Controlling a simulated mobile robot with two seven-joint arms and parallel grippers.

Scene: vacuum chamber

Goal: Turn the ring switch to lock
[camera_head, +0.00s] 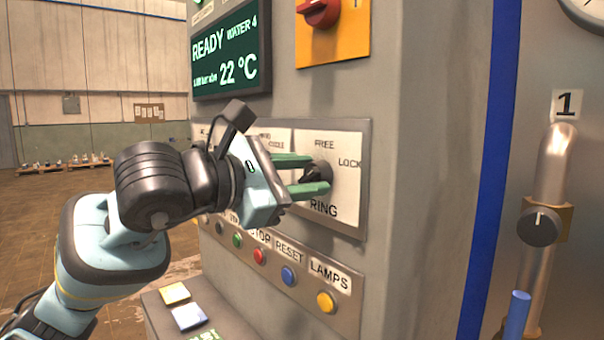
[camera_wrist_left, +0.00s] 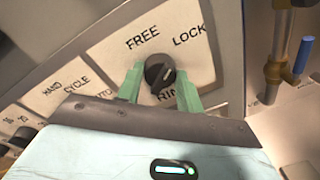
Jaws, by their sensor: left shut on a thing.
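The ring switch is a round black knob (camera_head: 313,175) on a pale plate, with FREE printed above it, LOCK at its upper right and RING below. In the left wrist view the knob (camera_wrist_left: 158,70) shows a small light mark on its right side; I cannot tell exactly which label it points to. My left gripper (camera_head: 317,174) is shut on the knob, one green finger on each side. The fingers also flank it in the left wrist view (camera_wrist_left: 160,88) and partly hide the RING label. My right gripper is not in view.
A row of coloured buttons, with a yellow lamps button (camera_head: 326,302), runs below the switch plate. A display (camera_head: 231,50) and a red rotary switch (camera_head: 319,12) on yellow sit above. A pipe with a dark knob (camera_head: 539,227) and a blue handle (camera_head: 516,314) stand at right.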

